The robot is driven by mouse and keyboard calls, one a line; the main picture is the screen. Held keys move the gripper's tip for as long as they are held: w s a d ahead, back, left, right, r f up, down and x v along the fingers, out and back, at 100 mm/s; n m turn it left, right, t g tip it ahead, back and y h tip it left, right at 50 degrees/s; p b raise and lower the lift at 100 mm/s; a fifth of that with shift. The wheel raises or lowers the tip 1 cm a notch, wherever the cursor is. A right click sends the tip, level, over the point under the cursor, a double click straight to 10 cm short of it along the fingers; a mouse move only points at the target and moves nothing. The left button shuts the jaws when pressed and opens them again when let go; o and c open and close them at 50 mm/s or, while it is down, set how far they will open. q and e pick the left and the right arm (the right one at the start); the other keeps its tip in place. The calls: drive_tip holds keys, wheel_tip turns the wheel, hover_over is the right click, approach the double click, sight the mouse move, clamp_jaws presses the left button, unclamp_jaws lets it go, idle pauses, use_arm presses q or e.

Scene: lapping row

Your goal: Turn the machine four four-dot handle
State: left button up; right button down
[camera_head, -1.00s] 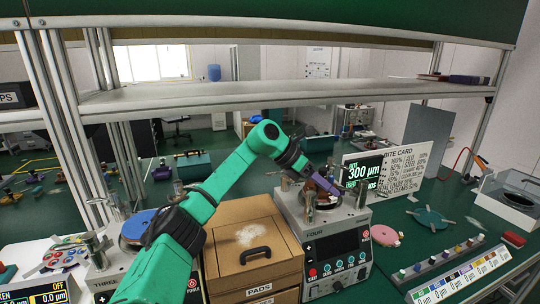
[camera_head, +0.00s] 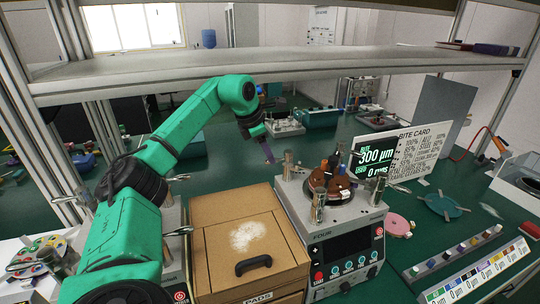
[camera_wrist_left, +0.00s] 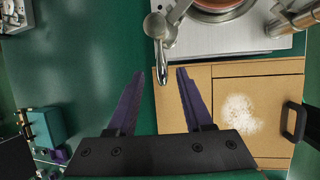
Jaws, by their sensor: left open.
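Machine four (camera_head: 345,225) is a grey unit marked FOUR, with a round plate on top carrying brown and dark pieces. Silver posts with levers stand at its corners, one at the front (camera_head: 318,200) and one at the back left (camera_head: 288,165). Dot marks on them are too small to read. My left gripper (camera_head: 268,152) is open and empty, behind and left of the back-left post. In the left wrist view its purple fingers (camera_wrist_left: 160,73) point toward a silver lever handle (camera_wrist_left: 160,30), whose end shows between the fingertips. Whether they touch is unclear.
A wooden pads box (camera_head: 235,270) stands left of machine four. A shelf (camera_head: 300,62) spans above the bench. A lit display (camera_head: 376,160) and a bite card (camera_head: 430,135) stand behind right. A pink disc (camera_head: 397,225) and a teal disc (camera_head: 442,205) lie at the right.

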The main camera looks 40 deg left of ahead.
use_arm(q)
drive_tip(key=shift+w+f, duration=0.35)
drive_tip(key=shift+f, duration=0.3)
drive_tip(key=shift+d+f, duration=0.25)
clamp_jaws()
idle(0.8)
